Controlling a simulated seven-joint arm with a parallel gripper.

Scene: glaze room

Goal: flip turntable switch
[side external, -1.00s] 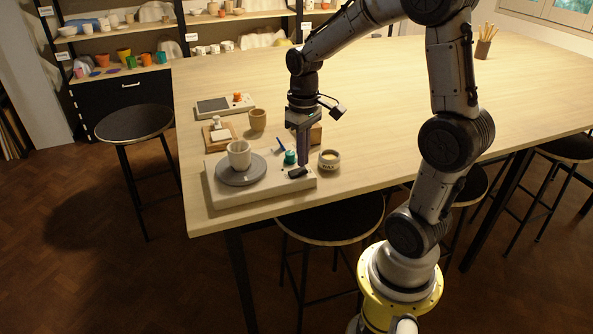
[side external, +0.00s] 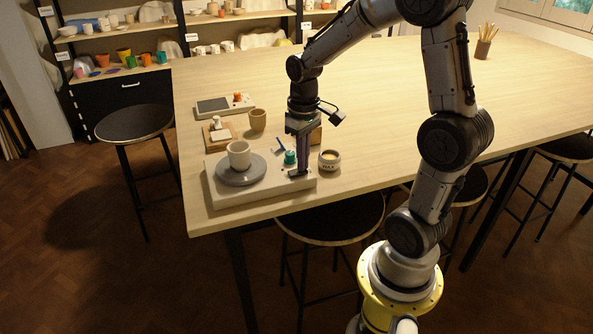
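The turntable unit is a pale box (side external: 270,192) at the table's near left edge. Its round grey wheel (side external: 241,178) carries a cream cup (side external: 239,155), upright. The black switch (side external: 293,173) is on the box's top at the right, partly hidden by my fingers. A green-teal knob (side external: 290,158) is just behind it. My gripper (side external: 301,172) points down, with its fingertips at the switch. I cannot tell whether they touch it, or whether the fingers are open or shut, as they overlap in this view.
A jar labelled WAX (side external: 329,160) stands close right of the box. Behind are a tan cup (side external: 257,120), a small board with a stamp-like item (side external: 217,134), a grey-screened scale (side external: 224,106) and a blue tool (side external: 281,145). The table's right side (side external: 420,110) is mostly clear.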

